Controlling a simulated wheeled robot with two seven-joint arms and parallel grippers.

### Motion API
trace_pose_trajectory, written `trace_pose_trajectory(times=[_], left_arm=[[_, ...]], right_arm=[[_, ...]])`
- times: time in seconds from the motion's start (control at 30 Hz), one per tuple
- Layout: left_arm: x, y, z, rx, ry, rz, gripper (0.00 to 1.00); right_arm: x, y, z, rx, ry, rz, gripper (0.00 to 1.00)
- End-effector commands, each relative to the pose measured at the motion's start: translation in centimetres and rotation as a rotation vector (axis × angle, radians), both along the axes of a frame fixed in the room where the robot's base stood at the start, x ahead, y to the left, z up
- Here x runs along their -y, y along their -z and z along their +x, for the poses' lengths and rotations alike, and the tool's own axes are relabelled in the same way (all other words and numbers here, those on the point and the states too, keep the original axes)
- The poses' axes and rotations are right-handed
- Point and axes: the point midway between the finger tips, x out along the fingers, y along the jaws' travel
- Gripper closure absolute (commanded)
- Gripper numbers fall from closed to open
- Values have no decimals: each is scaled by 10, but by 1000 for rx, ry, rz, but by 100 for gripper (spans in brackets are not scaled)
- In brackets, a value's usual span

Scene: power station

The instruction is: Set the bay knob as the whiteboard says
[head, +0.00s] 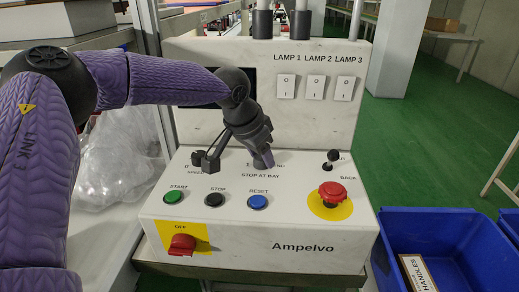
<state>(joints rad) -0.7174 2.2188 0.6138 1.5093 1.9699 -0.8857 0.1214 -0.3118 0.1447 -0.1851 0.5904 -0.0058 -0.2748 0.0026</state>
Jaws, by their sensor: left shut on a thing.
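My left gripper (262,163) reaches down onto the control panel (310,255) just above the label STOP AT BAY. It is shut on the bay knob there, and its fingers hide the knob, its pointer and most of the marks around it. Only a few letters show to the right of the fingers. The whiteboard is not in view. My right gripper is not in view.
Close by are the speed knob (197,158), green START (174,197), black STOP (214,199) and blue RESET (257,202) buttons, a red mushroom button (332,191), a small lever (332,157) and a red switch (181,244). A blue crate (440,222) stands right.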

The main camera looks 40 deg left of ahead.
Motion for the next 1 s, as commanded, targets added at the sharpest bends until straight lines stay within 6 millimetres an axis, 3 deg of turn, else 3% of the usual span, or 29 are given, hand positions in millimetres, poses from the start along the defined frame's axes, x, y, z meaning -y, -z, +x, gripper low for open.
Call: trace_pose_trajectory(times=[1.0], left_arm=[[3, 2, 1, -1, -952, 3, 100]], right_arm=[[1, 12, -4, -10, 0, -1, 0]])
